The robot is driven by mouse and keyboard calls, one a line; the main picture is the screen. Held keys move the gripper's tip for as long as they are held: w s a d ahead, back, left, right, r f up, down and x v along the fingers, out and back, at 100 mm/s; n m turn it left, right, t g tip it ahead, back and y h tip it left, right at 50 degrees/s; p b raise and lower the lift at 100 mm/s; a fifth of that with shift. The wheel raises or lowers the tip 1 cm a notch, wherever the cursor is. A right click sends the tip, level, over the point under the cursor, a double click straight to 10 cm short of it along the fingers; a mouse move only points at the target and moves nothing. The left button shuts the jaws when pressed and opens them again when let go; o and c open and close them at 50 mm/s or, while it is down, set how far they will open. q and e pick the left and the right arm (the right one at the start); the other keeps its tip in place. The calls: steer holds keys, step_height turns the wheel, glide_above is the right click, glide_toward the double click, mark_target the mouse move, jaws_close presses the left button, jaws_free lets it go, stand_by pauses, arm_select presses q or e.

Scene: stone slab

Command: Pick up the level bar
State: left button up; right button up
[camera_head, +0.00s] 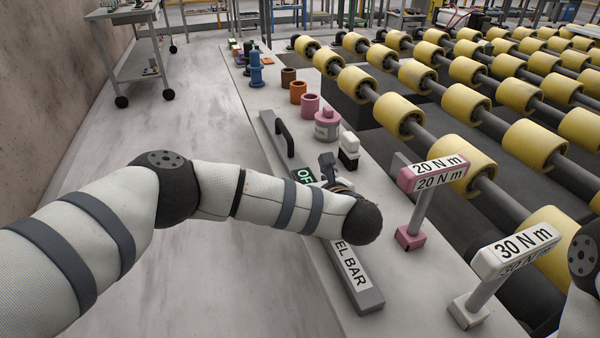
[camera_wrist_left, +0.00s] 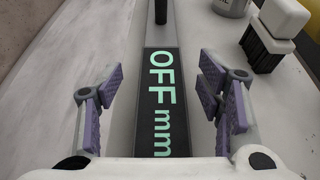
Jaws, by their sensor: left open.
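The level bar (camera_head: 350,268) is a long grey bar lying flat along the stone slab, with a black handle near its far end and a printed label at its near end. My left arm crosses over its middle and hides part of it. In the left wrist view the bar's dark display (camera_wrist_left: 160,105) reads "OFF mm" in green. My left gripper (camera_wrist_left: 158,108) is open, with purple-padded fingers apart on either side of the bar; nothing is between them but the view of the bar. My right gripper is out of view.
A pink 20 N m block (camera_head: 432,174) and a white 30 N m block (camera_head: 515,249) stand on posts to the right. A black-and-white brush (camera_head: 349,150) and a pink pot (camera_head: 327,125) stand beside the bar. Yellow rollers (camera_head: 464,152) lie beyond the slab's right edge.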

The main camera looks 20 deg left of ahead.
mark_target(305, 177)
arm_select(q)
steer(key=x, duration=0.3)
steer(key=shift+f, duration=0.1)
steer(key=shift+d, duration=0.1)
jaws_close()
